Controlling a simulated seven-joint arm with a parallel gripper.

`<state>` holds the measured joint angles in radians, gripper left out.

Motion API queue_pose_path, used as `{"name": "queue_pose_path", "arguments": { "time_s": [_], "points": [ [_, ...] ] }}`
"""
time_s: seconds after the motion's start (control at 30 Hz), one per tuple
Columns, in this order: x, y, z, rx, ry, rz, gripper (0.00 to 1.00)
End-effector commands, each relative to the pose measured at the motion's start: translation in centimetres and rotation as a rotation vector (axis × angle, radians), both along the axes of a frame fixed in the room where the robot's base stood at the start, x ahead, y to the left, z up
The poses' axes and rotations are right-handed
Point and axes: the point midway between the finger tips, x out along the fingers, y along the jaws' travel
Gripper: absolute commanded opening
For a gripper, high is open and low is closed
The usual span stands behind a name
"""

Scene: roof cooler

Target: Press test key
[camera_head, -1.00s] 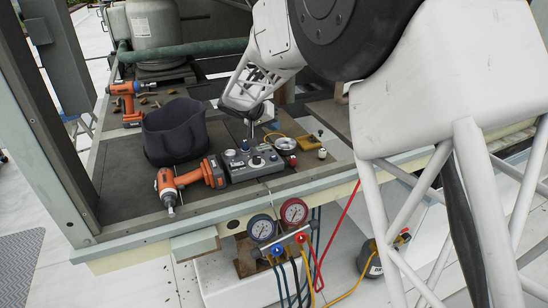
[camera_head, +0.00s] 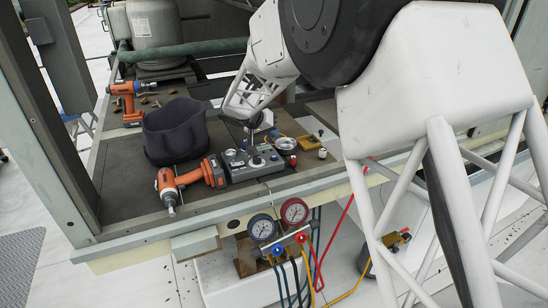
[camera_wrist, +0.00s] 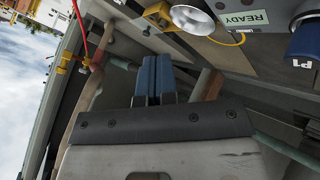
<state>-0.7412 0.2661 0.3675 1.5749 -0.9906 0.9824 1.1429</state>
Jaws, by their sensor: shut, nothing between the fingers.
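A grey control box (camera_head: 262,175) with knobs and round buttons on top stands near the front edge of the dark deck. Which part is the test key I cannot tell. My gripper (camera_head: 249,143) points down over the back of the box, shut and empty; whether it touches the box is unclear. There the panel (camera_wrist: 268,40) shows at upper right with a READY label (camera_wrist: 245,18) and a dark blue knob (camera_wrist: 305,42) marked P1.
An orange drill (camera_head: 188,180) lies left of the box, another (camera_head: 128,103) farther back. A dark bag (camera_head: 175,135) stands behind the near drill. Small yellow fittings (camera_head: 306,142) lie right of the box. Gauges (camera_head: 294,211) with hoses hang on the front edge.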

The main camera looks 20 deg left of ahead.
Motion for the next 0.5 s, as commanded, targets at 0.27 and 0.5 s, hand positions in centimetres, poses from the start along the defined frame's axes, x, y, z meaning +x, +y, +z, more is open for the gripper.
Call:
{"name": "queue_pose_path", "arguments": {
  "time_s": [0.27, 0.5],
  "points": [
    [0.0, 0.0, -3.1, -0.002, 0.002, 0.002, 0.00],
    [0.0, 0.0, -5.0, -0.001, 0.000, 0.001, 0.00]
  ]
}}
